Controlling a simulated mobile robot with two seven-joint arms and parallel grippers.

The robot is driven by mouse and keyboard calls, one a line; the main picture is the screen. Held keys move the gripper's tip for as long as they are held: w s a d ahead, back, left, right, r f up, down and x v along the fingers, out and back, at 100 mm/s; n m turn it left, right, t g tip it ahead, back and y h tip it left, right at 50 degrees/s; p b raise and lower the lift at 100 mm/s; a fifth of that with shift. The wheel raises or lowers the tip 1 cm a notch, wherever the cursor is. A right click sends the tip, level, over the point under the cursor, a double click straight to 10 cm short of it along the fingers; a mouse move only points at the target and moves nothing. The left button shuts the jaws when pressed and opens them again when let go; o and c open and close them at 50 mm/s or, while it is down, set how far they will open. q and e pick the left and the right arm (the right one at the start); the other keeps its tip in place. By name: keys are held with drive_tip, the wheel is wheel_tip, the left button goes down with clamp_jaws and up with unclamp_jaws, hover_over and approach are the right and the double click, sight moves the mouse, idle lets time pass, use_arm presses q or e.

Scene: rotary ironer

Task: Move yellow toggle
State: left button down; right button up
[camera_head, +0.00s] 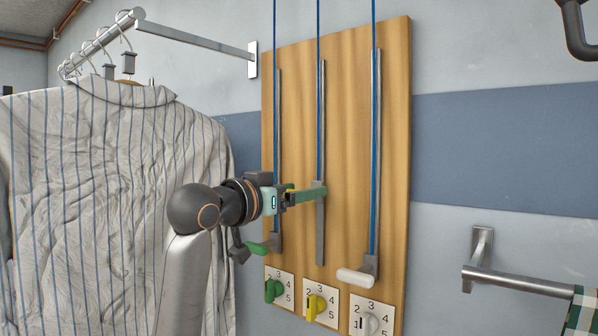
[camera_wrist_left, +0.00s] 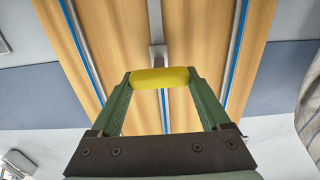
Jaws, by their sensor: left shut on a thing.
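The yellow toggle (camera_wrist_left: 160,78) is a rounded bar on a grey stem in the left wrist view. It lies across between the two green fingers of my left gripper, which is shut on it. In the head view the left gripper (camera_head: 306,194) reaches in from the left to the middle rail (camera_head: 321,130) of the wooden board. Only a sliver of the yellow toggle (camera_head: 290,187) shows there, as the gripper hides most of it. The toggle is partway down the rail, higher than the green and white toggles. My right gripper is not in view.
The wooden board (camera_head: 345,120) also carries a green toggle (camera_head: 262,246) low on the left rail and a white toggle (camera_head: 355,277) low on the right rail. Numbered green, yellow (camera_head: 315,306) and white dials sit below. A striped shirt (camera_head: 110,190) hangs close at left.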

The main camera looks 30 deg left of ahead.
use_arm(q)
wheel_tip(320, 180, down, 13)
drive_tip(key=b, duration=0.5)
drive_tip(key=shift+b, duration=0.4)
drive_tip(key=shift+d, duration=0.1)
drive_tip(key=shift+c, duration=1.4)
unclamp_jaws()
drive_tip(key=shift+o, duration=1.4)
drive_tip(key=shift+r, duration=0.1)
drive_tip(key=s+a, duration=0.1)
drive_tip(key=s, duration=1.1)
drive_tip(key=shift+s, duration=0.25)
